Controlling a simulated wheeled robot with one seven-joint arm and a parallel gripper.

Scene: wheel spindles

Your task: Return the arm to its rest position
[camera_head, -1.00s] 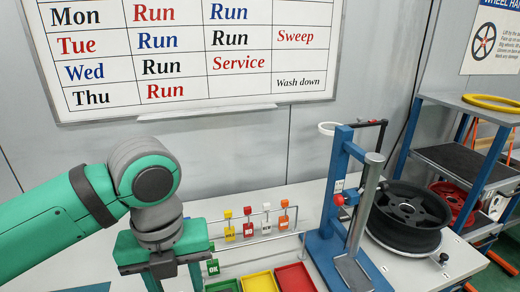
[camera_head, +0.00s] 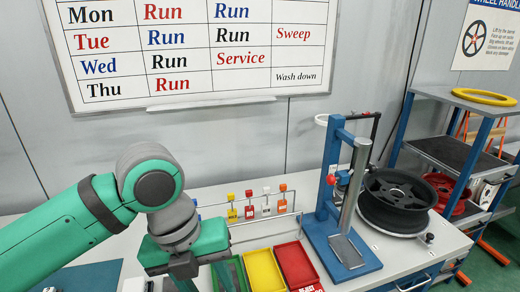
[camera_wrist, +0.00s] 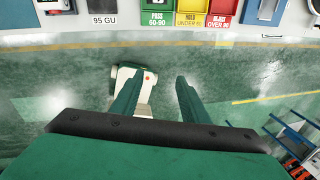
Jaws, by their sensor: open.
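My green arm reaches in from the left in the head view, bent at a grey joint. My gripper (camera_head: 185,266) hangs below it, over the front of the bench, and its tips are partly cut off by the lower edge. In the wrist view my gripper (camera_wrist: 153,95) has two green fingers spread apart with nothing between them. Below them is the green floor (camera_wrist: 205,75).
The bench (camera_head: 385,252) carries green, yellow (camera_head: 263,270) and red (camera_head: 296,266) trays, a blue stand (camera_head: 342,255) and a black wheel (camera_head: 397,200). Tagged hooks (camera_head: 250,211) stand behind. A shelf rack (camera_head: 455,155) is at right. A whiteboard (camera_head: 200,95) hangs on the wall.

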